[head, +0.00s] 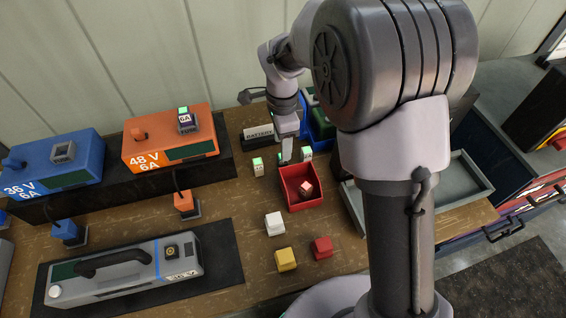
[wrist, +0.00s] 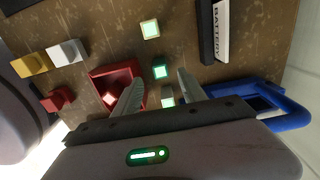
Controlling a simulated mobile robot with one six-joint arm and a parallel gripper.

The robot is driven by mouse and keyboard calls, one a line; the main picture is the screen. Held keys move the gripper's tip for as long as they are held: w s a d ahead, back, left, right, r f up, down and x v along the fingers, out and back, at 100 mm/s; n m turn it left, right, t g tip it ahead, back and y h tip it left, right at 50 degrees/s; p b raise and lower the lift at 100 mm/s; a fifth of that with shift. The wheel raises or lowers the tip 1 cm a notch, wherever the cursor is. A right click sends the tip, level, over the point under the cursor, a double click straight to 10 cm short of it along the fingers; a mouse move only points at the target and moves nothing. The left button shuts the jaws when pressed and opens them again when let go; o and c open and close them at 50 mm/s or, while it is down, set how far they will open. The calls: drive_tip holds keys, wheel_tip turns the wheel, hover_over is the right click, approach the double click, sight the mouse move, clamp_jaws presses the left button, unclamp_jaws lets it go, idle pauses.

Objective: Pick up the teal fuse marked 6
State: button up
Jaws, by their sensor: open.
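The teal fuse (wrist: 160,72) stands on the wooden bench, with a pale lit top; its number cannot be read. In the wrist view it lies in line with the gap between the fingertips of my gripper (wrist: 161,78). The fingers are open and hold nothing. In the head view my gripper (head: 286,152) is pointed down just behind the red bin, and mostly hides the teal fuse. Whether the fingers are level with the fuse or above it, I cannot tell.
Pale fuses stand either side, one left (head: 257,167) and one right (head: 307,154). The red bin (head: 299,205) holds a fuse. White (head: 275,224), yellow (head: 286,259) and red (head: 322,247) blocks stand in front.

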wheel_tip(320, 180, down, 6)
drive_tip(key=b, duration=0.2)
drive_tip(key=shift+f+b, duration=0.15)
drive_tip(key=shift+b, duration=0.25)
drive_tip(key=shift+w, duration=0.1)
clamp_jaws()
